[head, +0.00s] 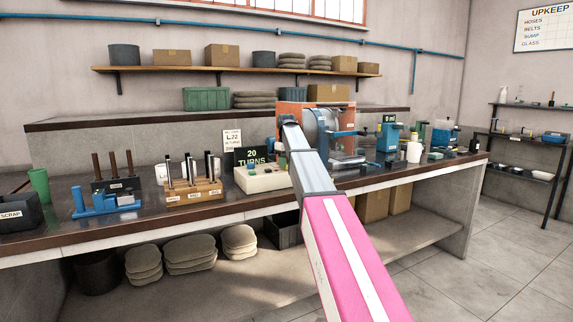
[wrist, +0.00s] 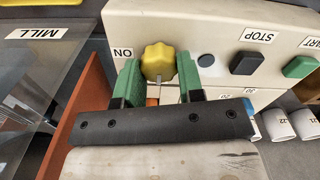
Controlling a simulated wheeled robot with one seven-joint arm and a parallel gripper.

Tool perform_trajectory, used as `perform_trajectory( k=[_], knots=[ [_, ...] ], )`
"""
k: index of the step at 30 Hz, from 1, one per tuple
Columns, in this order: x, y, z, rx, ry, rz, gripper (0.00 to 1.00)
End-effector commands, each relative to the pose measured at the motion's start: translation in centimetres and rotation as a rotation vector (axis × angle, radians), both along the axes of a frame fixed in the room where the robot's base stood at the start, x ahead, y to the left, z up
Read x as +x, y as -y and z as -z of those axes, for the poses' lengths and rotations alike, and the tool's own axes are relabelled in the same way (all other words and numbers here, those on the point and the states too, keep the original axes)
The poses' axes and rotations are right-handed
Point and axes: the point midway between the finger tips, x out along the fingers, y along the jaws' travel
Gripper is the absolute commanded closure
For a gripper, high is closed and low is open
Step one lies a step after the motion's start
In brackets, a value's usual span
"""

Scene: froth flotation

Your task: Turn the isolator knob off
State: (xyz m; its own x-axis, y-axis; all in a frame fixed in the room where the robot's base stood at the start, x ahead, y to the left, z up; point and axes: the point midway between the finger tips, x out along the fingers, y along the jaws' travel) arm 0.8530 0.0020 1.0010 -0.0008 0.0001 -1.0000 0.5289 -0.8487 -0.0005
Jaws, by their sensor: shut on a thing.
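The isolator knob (wrist: 158,60) is yellow and lobed, on the cream face of a control box (wrist: 225,25) in the wrist view. An "ON" label (wrist: 123,53) is just left of the knob. My gripper (wrist: 159,70) has its two green fingers on either side of the knob and is shut on it. The knob's lower part and whatever mark lies below it are partly hidden by the gripper. In the head view the control box (head: 262,179) stands on the bench; the knob cannot be made out there.
Right of the knob are a dark STOP button (wrist: 246,61) and a green START button (wrist: 299,67). An orange panel (wrist: 88,85) and a clear MILL guard (wrist: 40,75) are close on the left. White cups (wrist: 277,125) stand at the right.

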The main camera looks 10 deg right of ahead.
Motion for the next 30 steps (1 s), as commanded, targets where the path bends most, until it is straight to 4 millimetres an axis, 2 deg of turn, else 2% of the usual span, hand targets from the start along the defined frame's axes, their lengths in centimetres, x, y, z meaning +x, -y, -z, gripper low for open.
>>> perform_trajectory(
  k=[12, 13, 15, 25, 30],
  knots=[
    [0.0, 0.0, -0.1, 0.000, 0.001, -0.008, 0.88],
    [0.0, 0.0, -0.1, 0.000, 0.001, -0.008, 0.55],
    [0.0, 0.0, -0.1, 0.000, 0.001, -0.007, 0.39],
    [0.0, 0.0, -0.2, 0.000, 0.001, -0.006, 0.39],
    [0.1, 0.0, -1.5, 0.000, 0.001, -0.006, 0.39]
  ],
)
